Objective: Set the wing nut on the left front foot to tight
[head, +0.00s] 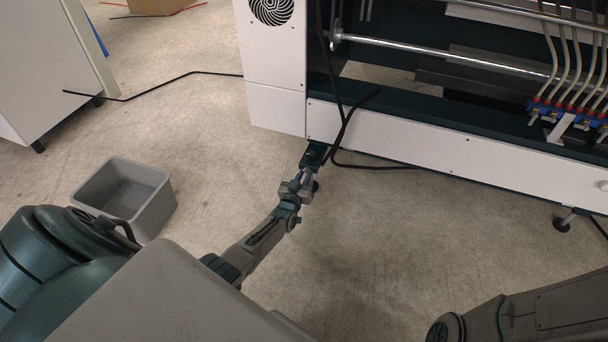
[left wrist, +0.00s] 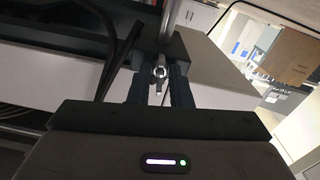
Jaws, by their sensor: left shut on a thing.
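The white and dark machine (head: 370,135) stands across the upper right of the head view. Its left front foot has a dark bracket (head: 314,154) low at the corner. My left gripper (head: 308,178) is at this foot, just under the bracket. In the left wrist view the wing nut (left wrist: 159,72) shows as a small bright metal piece between the two dark fingers of my left gripper (left wrist: 160,88). The fingers are shut on it. In the head view the gripper hides the wing nut. My right gripper is out of view; only part of my right arm shows.
A grey open bin (head: 125,195) stands on the floor left of my left arm. A black cable (head: 345,125) hangs down the machine front close to the foot. Another foot (head: 562,223) stands at the right.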

